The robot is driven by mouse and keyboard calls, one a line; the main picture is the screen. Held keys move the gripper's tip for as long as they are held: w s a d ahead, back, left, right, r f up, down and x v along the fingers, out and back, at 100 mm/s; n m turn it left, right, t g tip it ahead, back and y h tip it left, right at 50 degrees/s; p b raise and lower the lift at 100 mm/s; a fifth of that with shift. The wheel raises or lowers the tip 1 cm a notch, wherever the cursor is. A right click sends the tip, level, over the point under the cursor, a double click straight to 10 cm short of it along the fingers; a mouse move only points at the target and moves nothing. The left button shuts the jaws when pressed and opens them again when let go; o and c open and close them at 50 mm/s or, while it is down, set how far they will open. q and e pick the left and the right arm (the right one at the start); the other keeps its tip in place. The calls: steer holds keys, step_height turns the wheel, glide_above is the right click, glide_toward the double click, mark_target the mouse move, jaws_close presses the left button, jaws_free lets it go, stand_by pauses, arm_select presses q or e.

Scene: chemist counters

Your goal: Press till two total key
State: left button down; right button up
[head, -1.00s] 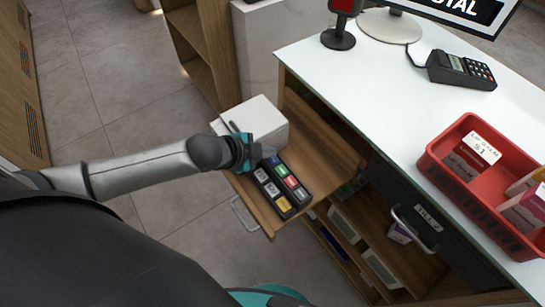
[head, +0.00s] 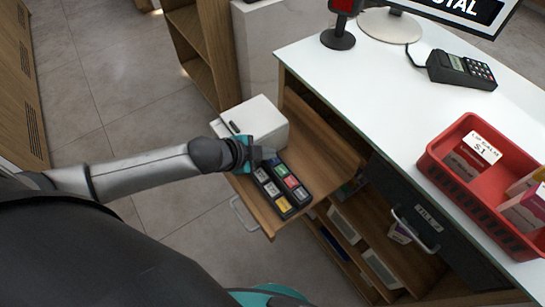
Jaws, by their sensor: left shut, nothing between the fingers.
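My left gripper (head: 268,155) is shut and empty, over the far end of the key block. It hides part of that end; whether its tips touch a key cannot be told. The key labels are too small to read. A screen (head: 468,10) at the top right shows the cut-off letters "OTAL". My right gripper is not in view.
The white counter (head: 390,110) carries a card terminal (head: 461,70), a small stand (head: 338,39) and a red tray (head: 440,172) of boxes. A dark drawer front (head: 405,205) is marked "TILL".

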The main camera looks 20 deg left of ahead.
mark_target(268, 161)
arm_select(q)
steer(key=shift+f, duration=0.35)
stand_by(0.6)
stand_by(0.3)
steer(key=shift+r+p, duration=0.8)
steer(key=shift+p, duration=0.1)
step_height(268, 161, up, 5)
steer(key=p, duration=0.5)
steer(key=shift+r+p, duration=0.1)
steer(key=shift+p, duration=0.25)
steer(key=shift+s, duration=0.1)
